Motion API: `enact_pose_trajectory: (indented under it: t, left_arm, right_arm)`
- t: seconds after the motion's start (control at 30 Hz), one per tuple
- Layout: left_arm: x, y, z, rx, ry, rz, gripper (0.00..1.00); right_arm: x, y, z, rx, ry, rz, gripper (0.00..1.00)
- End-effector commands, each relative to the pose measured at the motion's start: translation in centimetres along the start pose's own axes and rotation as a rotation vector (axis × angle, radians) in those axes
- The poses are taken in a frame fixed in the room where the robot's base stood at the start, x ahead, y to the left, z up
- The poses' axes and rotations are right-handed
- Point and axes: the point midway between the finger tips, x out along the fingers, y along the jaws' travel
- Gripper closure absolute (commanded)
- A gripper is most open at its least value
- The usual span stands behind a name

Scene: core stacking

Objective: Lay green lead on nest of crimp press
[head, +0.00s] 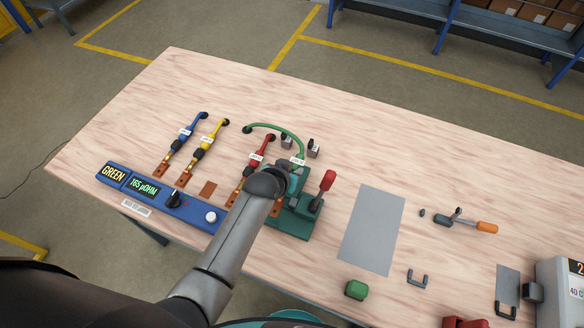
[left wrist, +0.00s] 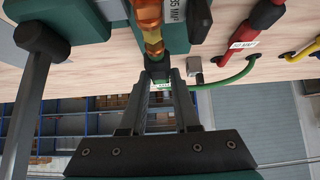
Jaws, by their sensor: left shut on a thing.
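The green lead (head: 283,130) arcs from its back end to my left gripper (head: 283,178). In the left wrist view the gripper (left wrist: 160,82) is shut on the lead near its white label, and a copper lug (left wrist: 149,18) sticks out beyond the fingers. The crimp press (head: 290,222) is a green block with a red-knobbed lever (head: 327,182), right beside the gripper; its green body also shows in the left wrist view (left wrist: 75,15). The lug lies at the press body, but I cannot tell whether it touches the nest. My arm hides much of the press. My right gripper is out of view.
Red (head: 257,160), yellow (head: 206,142) and blue (head: 184,135) leads lie left of the press. A blue meter bar (head: 190,209) reads GREEN and 165 µOhm. A grey mat (head: 372,228) lies right, with a green block (head: 356,289) in front and an orange-handled tool (head: 470,223) beyond.

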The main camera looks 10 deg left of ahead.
Motion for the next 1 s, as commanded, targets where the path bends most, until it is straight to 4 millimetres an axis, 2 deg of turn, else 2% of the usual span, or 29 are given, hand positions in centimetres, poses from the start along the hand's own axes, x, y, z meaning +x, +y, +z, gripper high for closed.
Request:
enact_pose_trajectory:
  t: [1.0]
  left_arm:
    - [0.00, -0.02, -0.06, 0.000, 0.002, 0.000, 1.00]
  right_arm:
    - [-0.47, -0.04, -0.05, -0.001, 0.000, -0.001, 0.50]
